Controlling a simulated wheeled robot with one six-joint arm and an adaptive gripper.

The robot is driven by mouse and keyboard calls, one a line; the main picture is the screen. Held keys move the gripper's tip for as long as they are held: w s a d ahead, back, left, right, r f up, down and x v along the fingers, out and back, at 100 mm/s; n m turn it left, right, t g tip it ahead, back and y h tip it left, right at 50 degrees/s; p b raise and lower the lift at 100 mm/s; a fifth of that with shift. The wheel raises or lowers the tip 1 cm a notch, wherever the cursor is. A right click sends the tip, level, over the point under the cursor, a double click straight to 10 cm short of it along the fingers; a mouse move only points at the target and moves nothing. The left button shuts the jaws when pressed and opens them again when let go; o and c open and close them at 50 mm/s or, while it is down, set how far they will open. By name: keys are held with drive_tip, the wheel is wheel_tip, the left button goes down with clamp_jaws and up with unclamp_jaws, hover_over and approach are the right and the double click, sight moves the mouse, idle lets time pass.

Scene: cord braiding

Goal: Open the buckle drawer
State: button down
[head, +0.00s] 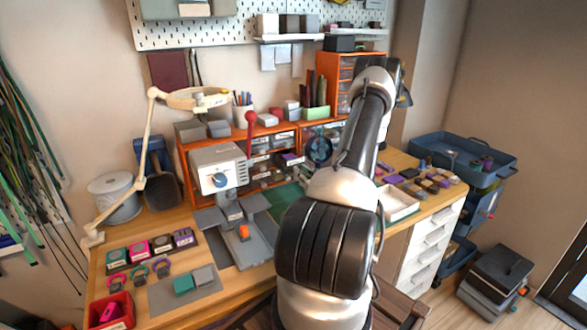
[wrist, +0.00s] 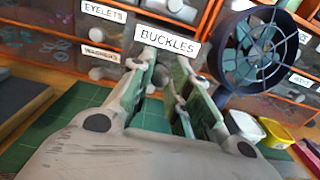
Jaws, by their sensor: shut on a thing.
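The buckle drawer, with its white BUCKLES label (wrist: 167,42), is in the top middle of the wrist view, in the orange drawer cabinet. Its label looks larger and nearer than the labels around it, but I cannot tell how far the drawer stands out. My gripper (wrist: 162,78) reaches up to the drawer front just under the label. Its green-padded fingers are shut on the drawer's handle, which is mostly hidden between them. In the head view the orange cabinet (head: 183,150) stands at the back of the bench; my arm hides the gripper and this drawer there.
A blue fan (wrist: 255,45) stands close to the right of my gripper. Neighbouring drawers labelled EYELETS (wrist: 103,11) and WASHERS are at left. A press (head: 220,180) and a lamp (head: 152,125) stand on the bench at left.

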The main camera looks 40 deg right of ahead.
drive_tip(key=v, duration=0.2)
drive_tip(key=shift+s, duration=0.4)
drive_tip(key=c, duration=1.3)
unclamp_jaws()
drive_tip(key=v, duration=1.2)
